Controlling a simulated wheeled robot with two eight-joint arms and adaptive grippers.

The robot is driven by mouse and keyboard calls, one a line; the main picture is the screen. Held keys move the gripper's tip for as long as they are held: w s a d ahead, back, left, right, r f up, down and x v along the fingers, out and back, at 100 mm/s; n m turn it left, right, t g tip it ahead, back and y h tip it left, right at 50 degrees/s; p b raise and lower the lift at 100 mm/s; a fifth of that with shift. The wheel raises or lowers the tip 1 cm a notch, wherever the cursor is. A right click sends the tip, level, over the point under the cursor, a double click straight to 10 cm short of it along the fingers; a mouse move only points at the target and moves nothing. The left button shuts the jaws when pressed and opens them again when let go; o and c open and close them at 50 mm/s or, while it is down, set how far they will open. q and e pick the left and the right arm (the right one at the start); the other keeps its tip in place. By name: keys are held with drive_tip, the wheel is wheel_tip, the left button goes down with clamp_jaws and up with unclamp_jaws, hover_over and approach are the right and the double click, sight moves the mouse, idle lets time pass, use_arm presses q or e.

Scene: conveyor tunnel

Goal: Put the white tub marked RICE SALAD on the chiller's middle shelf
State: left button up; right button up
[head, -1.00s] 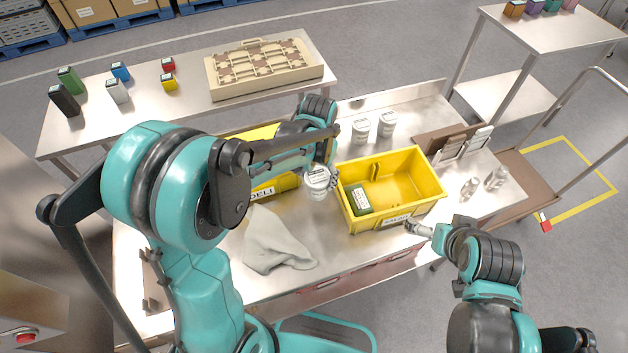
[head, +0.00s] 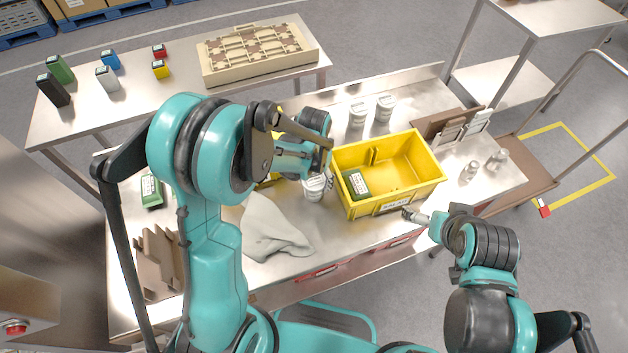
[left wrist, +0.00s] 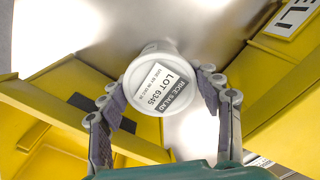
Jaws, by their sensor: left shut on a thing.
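The white tub marked RICE SALAD (left wrist: 165,82) is between the two fingers of my left gripper (left wrist: 165,100), lid and label facing the wrist camera. My left gripper is shut on it. In the head view the tub (head: 316,188) shows just left of the yellow bin, partly covered by my left gripper (head: 323,178). I cannot tell its height above the bench. My right gripper (head: 413,214) is by the front of that bin; its finger opening is too small to judge. No chiller shelf is clearly recognisable in view.
The yellow bin (head: 415,187) holds a green box (head: 356,184). A second yellow bin, marked DELI (left wrist: 288,72), is mostly behind my left arm. Two white tubs (head: 384,107) stand behind. A cloth (head: 272,230) and brown rack (head: 158,262) lie left on the steel bench.

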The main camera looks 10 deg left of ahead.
use_arm(q)
drive_tip(key=o, duration=1.7)
drive_tip(key=shift+f, duration=0.1)
